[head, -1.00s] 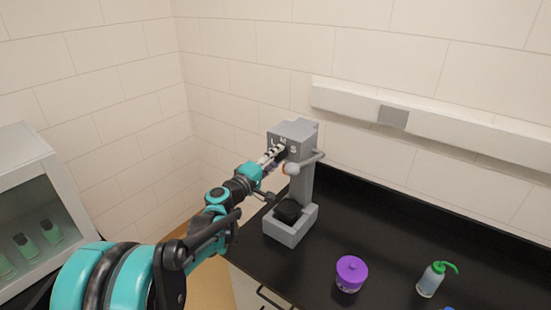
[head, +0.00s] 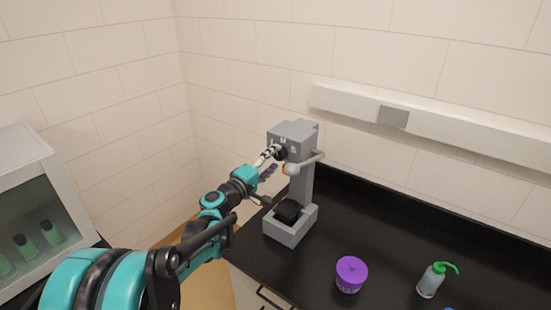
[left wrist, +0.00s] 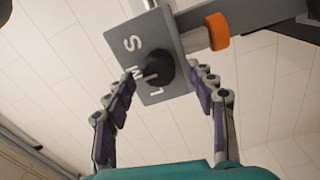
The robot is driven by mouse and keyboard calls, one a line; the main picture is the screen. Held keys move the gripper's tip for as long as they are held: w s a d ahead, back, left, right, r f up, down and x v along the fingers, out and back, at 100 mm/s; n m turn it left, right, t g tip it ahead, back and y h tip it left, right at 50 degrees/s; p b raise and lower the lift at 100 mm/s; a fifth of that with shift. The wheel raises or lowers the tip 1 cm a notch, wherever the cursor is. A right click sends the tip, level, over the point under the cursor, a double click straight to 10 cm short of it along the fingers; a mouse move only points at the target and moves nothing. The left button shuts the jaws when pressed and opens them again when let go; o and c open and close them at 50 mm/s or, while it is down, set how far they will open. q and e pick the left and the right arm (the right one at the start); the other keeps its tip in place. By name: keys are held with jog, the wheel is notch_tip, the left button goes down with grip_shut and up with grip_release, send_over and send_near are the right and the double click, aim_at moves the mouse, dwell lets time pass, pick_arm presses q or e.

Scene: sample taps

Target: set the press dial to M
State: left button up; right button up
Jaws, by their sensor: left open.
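The grey press (head: 308,185) stands at the left end of the black counter, with white letters on its upper block. Its black round dial (left wrist: 158,67) shows in the left wrist view, with S, M and L around it. A small light mark on the dial's edge appears to be beside the M; it is too small to be sure. The dial also shows in the head view (head: 281,153). My left gripper (left wrist: 167,92) is open, its fingers on either side of the dial, apparently clear of it. It also shows in the head view (head: 268,160). My right gripper is out of view.
The press has a side arm with an orange collar (left wrist: 217,31) close to the dial. A purple jar (head: 351,273) and a green-topped bottle (head: 431,280) stand on the black counter (head: 385,225). A glass-fronted cabinet (head: 30,215) is at far left.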

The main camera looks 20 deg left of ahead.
pick_arm(q)
jog(key=v, duration=1)
jog(key=shift+s, duration=0.25)
